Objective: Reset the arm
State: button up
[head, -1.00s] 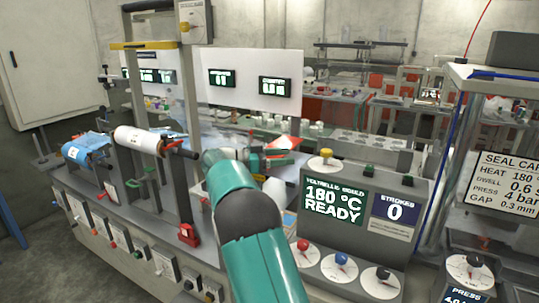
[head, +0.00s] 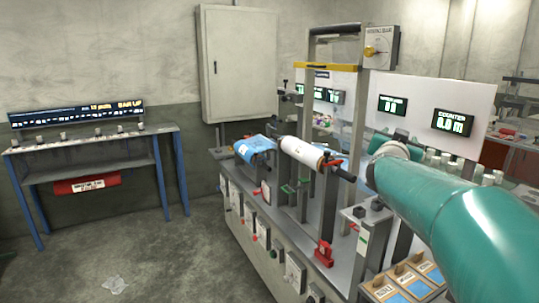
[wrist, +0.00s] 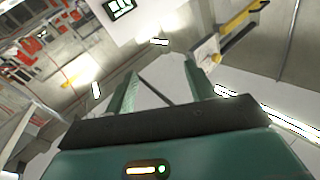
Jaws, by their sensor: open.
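My teal arm (head: 455,215) reaches in from the right in the head view, beside the film machine. Its far end points toward the machine, and the fingers are hidden there. In the wrist view my gripper (wrist: 160,90) shows two green fingers standing apart with nothing between them. The wrist view is tilted and takes in the room's upper parts and white panels.
The film machine (head: 270,240) carries a blue roll (head: 254,150) and a white roll (head: 303,152). A red block (head: 324,253) sits at its front. Open floor lies between, with a crumpled scrap (head: 114,284).

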jog(key=s+a+f+n+g+y, duration=0.1)
jog(key=s+a+f+n+y, duration=0.2)
jog(key=s+a+f+y, duration=0.25)
jog(key=s+a+f+n+g+y, duration=0.1)
jog(key=s+a+f+n+y, duration=0.25)
jog(key=s+a, duration=0.45)
jog(key=s+a+f+n+g, duration=0.1)
jog(key=s+f+g, duration=0.3)
jog(key=s+f, duration=0.3)
jog(key=s+a+f+n+g, duration=0.1)
jog(key=s+f+g, duration=0.3)
jog(key=s+f, duration=0.4)
jog(key=s+a, duration=0.1)
jog(key=s, duration=0.6)
jog(key=shift+s+f+g, duration=0.15)
jog(key=shift+f+g, duration=0.05)
jog(key=shift+g, duration=0.1)
